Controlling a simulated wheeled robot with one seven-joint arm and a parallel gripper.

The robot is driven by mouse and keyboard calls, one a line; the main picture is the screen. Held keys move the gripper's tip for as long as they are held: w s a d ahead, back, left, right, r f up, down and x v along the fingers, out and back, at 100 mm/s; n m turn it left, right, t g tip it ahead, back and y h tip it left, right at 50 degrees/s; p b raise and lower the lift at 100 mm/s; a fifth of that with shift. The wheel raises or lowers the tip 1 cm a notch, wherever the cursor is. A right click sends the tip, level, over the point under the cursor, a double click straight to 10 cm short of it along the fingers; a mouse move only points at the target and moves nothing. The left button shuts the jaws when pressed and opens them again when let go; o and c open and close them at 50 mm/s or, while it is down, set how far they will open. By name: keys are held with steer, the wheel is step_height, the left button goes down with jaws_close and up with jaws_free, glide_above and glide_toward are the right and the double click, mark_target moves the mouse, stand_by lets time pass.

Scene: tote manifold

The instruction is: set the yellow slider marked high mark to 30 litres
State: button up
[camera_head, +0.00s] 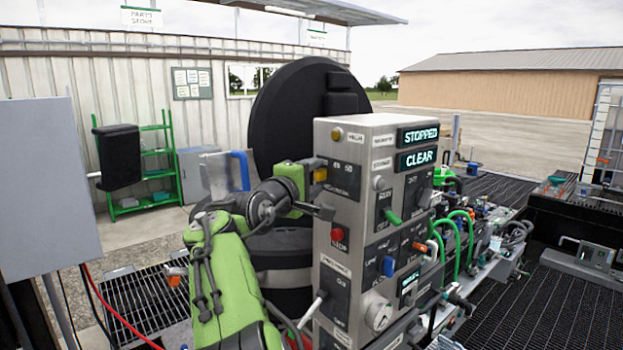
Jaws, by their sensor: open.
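A small yellow block (320,174), which looks like the slider's knob, shows at the left edge of the dark scale plate (343,181) on the grey control cabinet (372,122). My gripper (321,188), at the end of the green arm, is open at the cabinet's left face. One dark finger is just above the yellow block and the other is lower down. I cannot tell if either finger touches it. The gripper holds nothing that I can see.
A large black round body (290,110) stands close behind my arm. Green hoses (459,232) lie to the right.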

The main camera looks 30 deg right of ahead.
steer(key=b+v, duration=0.3)
steer(key=v, duration=1.2)
steer(key=shift+s+a, duration=0.15)
steer(key=shift+a, duration=0.2)
steer(key=shift+f, duration=0.1)
steer(key=s+d+f+m+y+b, duration=0.1)
steer(key=d+f+y, duration=0.15)
steer(key=f, duration=0.35)
steer(key=s+d+f+m+g+y+b, duration=0.1)
steer(key=d+f+y, duration=0.1)
steer(key=f+y, duration=0.3)
steer(key=s+d+f+m+y+b, duration=0.1)
steer(key=d+f+y, duration=0.15)
steer(key=f, duration=0.45)
steer(key=s+a+f+m+g+y, duration=0.1)
steer(key=s+a+f, duration=0.3)
steer(key=s, duration=0.3)
steer(key=s+a+f+m+y+b, duration=0.1)
steer(key=s+a+f+y, duration=0.1)
steer(key=s+a+f, duration=0.3)
steer(key=s+a+f+m+g+y+b, duration=0.1)
steer(key=s+a+f, duration=0.4)
steer(key=s, duration=0.5)
step_height(320, 180, down, 2)
steer(key=shift+f+g+y, duration=0.1)
steer(key=shift+g+y, duration=0.2)
steer(key=shift+y, duration=0.4)
